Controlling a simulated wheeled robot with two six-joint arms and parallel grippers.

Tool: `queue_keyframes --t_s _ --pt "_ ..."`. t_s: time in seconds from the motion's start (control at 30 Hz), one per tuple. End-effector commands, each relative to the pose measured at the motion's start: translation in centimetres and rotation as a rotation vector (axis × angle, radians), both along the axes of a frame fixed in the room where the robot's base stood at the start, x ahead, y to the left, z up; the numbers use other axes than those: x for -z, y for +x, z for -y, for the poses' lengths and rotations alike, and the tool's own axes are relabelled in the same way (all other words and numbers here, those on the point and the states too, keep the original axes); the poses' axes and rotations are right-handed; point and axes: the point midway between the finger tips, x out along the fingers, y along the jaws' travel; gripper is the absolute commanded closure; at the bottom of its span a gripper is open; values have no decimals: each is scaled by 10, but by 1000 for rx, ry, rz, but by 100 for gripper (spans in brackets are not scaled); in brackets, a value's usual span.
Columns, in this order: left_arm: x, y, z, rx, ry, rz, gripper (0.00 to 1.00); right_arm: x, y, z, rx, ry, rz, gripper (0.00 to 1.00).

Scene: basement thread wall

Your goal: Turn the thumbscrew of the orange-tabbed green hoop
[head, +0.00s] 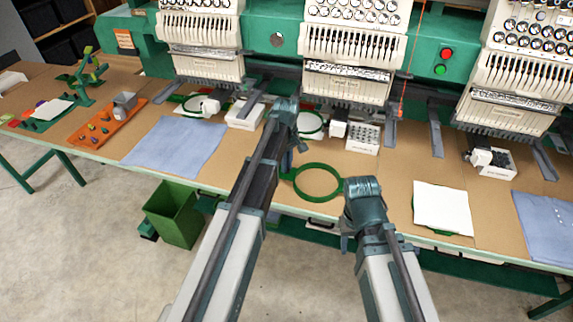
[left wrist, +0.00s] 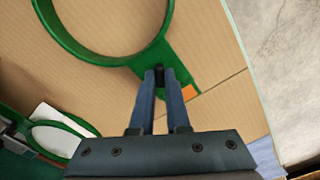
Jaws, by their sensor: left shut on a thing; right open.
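The green hoop (head: 318,197) lies flat on the tan table between my two arms. In the left wrist view the hoop (left wrist: 62,38) has a wide bracket with an orange tab (left wrist: 190,92) beside a dark thumbscrew (left wrist: 159,75). My left gripper (left wrist: 160,82) is shut on the thumbscrew, one finger on each side. In the head view my left gripper (head: 299,146) reaches down at the hoop's upper left, and the thumbscrew and tab cannot be made out there. My right gripper (head: 350,222) is open, right of the hoop; its fingertips are hard to see.
Another green hoop with white cloth (head: 308,125) lies behind, also in the left wrist view (left wrist: 62,138). A white box of spools (head: 363,138) stands behind the hoop. Embroidery heads (head: 345,60) overhang the back. Blue cloth (head: 178,148) lies left, white cloth (head: 442,207) right.

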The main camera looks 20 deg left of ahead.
Motion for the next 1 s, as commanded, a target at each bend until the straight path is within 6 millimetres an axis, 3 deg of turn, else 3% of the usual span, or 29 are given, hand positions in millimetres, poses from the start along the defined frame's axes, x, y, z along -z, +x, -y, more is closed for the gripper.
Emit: queue_keyframes --t_s 0.6,0.63,0.8,1.0 --pt "0 0 0 -37 0 0 100 0 0 0 0 0 0 50" --pt "0 0 0 -37 0 0 82 0 0 0 0 0 0 50" --pt "0 0 0 -37 0 0 55 0 0 0 0 0 0 50" --pt "0 0 0 -37 0 0 55 0 0 0 0 0 0 50"
